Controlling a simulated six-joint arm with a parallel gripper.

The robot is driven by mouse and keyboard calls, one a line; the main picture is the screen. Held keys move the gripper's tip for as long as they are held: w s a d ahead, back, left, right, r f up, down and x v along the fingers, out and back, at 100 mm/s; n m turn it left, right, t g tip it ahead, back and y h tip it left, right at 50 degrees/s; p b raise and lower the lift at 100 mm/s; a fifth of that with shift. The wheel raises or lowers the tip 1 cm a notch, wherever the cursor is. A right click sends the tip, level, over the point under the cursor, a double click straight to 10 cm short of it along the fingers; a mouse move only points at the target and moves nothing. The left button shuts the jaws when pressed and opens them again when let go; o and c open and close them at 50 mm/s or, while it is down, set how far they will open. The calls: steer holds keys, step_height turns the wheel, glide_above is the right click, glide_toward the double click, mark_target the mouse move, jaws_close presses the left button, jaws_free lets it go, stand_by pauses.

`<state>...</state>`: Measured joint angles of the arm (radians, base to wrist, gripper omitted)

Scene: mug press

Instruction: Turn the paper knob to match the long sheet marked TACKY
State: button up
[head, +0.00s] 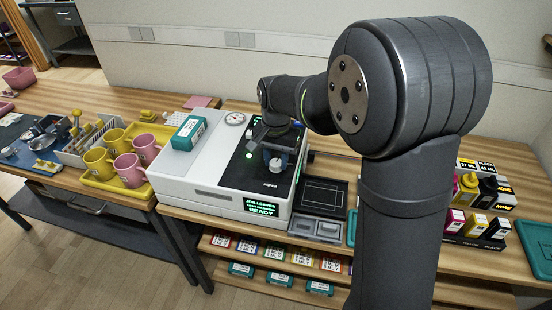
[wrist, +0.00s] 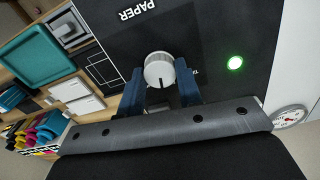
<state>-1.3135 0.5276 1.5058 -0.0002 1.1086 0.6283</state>
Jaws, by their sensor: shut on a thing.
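The paper knob (wrist: 159,69) is a round, whitish, ridged knob on the black panel of the white press. The word PAPER shows beside it in the wrist view. My gripper (wrist: 160,88) has its two blue fingers on either side of the knob, shut on it. In the head view my gripper (head: 278,158) is over the press panel (head: 246,178), with the knob low between its fingers. The knob's pointer and scale are mostly hidden by the fingers. I cannot make out a sheet marked TACKY.
The press screen (head: 263,207) reads READY. A teal box (head: 188,132) and a round dial (head: 235,118) are on top of the press. Pink and yellow mugs (head: 128,170) stand left on a yellow tray. Ink cartons (head: 478,190) stand at right. A green light (wrist: 235,63) glows near the knob.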

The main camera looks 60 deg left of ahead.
mark_target(276, 163)
steer(key=n, duration=0.6)
steer(key=shift+n, duration=0.3)
steer(key=n, duration=0.5)
steer(key=shift+n, duration=0.4)
steer(key=o, duration=1)
step_height(276, 163, up, 18)
steer(key=shift+f, duration=0.25)
steer(key=shift+f, duration=0.15)
step_height(276, 163, down, 17)
steer(key=shift+f, duration=0.15)
stand_by(0.6)
